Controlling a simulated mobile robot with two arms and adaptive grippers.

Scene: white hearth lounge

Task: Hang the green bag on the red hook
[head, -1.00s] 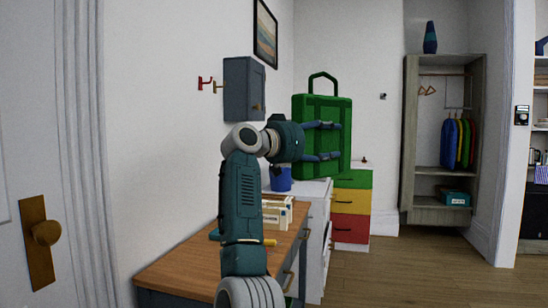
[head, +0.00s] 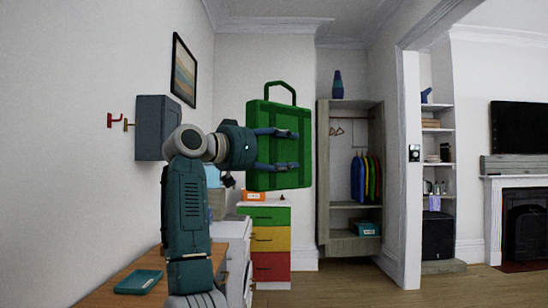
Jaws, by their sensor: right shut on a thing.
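The green bag (head: 284,168) is a boxy case with a handle loop on top. My right gripper (head: 298,150) is shut on the side of the bag and holds it up in the air, upright. The red hook (head: 113,120) is on the white wall at the left, beside a brass-coloured hook (head: 128,125). The bag is well to the right of the hooks and apart from them. My left gripper is not in view.
A grey wall cabinet (head: 157,128) is just right of the hooks. Below are a wooden counter (head: 100,290) with a teal tray (head: 139,281) and a drawer unit (head: 270,240). An open wardrobe (head: 340,105) stands behind. Open floor lies at the right.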

